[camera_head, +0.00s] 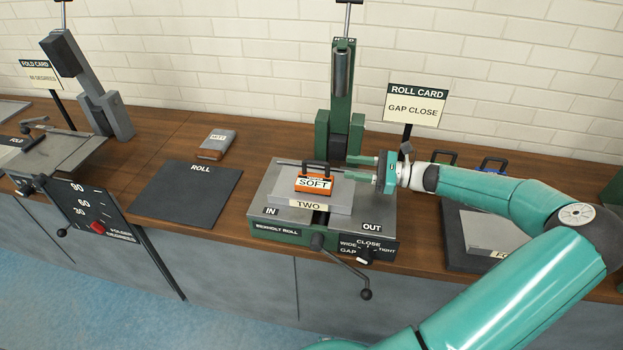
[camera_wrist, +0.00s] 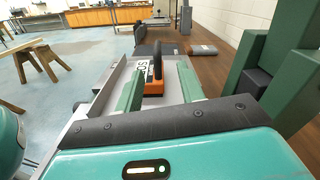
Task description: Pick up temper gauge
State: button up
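An orange block labelled SOFT (camera_head: 314,183), with a black handle on top, looks like the temper gauge. It stands upright on a grey plate labelled TWO (camera_head: 285,194) on the green Bexholt roll machine (camera_head: 275,231). My gripper (camera_head: 347,167) is to the right of the block, with its two green fingers pointing left toward it. In the wrist view the orange block (camera_wrist: 154,88) shows ahead, between the lines of the fingers. My gripper (camera_wrist: 158,85) is open and empty there, and the fingers look apart from the block.
A green upright press (camera_head: 338,100) stands behind the roll machine, close to my gripper. A roll card sign (camera_head: 415,106) stands behind my wrist. A dark ROLL mat (camera_head: 185,192) and a MITT block (camera_head: 217,144) lie left. Black and blue handles (camera_head: 493,163) show behind my arm.

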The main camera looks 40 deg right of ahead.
aim_at(328, 164)
jog(key=x, duration=1)
jog(key=shift+s+a+r, duration=0.1)
jog(key=shift+a+r, duration=0.05)
jog(key=shift+a, duration=0.1)
grip_shut()
